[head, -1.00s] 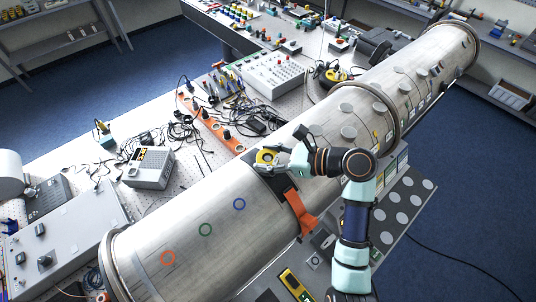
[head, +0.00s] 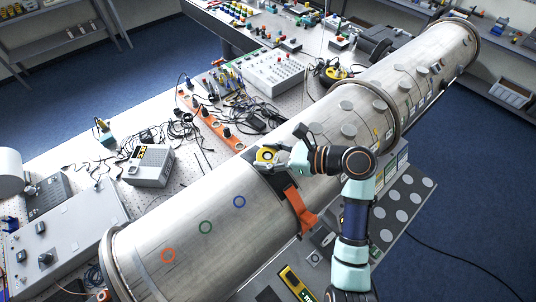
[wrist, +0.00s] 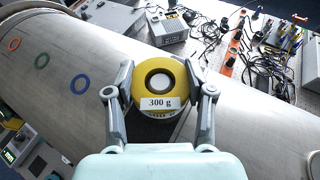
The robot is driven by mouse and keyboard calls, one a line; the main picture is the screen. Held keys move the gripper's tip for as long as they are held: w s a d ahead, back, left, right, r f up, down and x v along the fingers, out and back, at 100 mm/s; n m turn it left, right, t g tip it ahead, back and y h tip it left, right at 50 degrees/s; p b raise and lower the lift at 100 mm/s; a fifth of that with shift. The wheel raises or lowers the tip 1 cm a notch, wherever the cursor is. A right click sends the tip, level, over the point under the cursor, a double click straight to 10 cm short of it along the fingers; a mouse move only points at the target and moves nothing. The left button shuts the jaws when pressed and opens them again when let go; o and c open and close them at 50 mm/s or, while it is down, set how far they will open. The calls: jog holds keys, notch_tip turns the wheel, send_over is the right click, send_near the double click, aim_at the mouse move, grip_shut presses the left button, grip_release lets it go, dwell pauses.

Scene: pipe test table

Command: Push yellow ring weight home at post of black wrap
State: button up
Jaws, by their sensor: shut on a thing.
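The yellow ring weight (head: 267,156) is at the black wrap (head: 284,183) on top of the large pipe. In the wrist view the yellow ring weight (wrist: 160,84) carries a white "300 g" label, and a pale round centre shows in its hole. My gripper (wrist: 160,92) has one finger on each side of the ring and is shut on it. My gripper (head: 276,158) also shows from the right in the head view. The post is not clearly seen, so I cannot tell how far down the ring sits. An orange strap end (head: 305,215) hangs from the wrap.
The large metal pipe (head: 190,222) runs diagonally across the table. Blue (head: 239,201), green (head: 206,227) and red (head: 168,255) rings mark its near part. Grey discs (head: 349,131) stand on the far part. Cables and a grey box (head: 149,168) lie behind the pipe.

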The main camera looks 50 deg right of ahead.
jog(key=shift+f, duration=0.9)
jog(key=o, duration=1.6)
jog(key=shift+c, duration=0.2)
jog(key=v, duration=1.2)
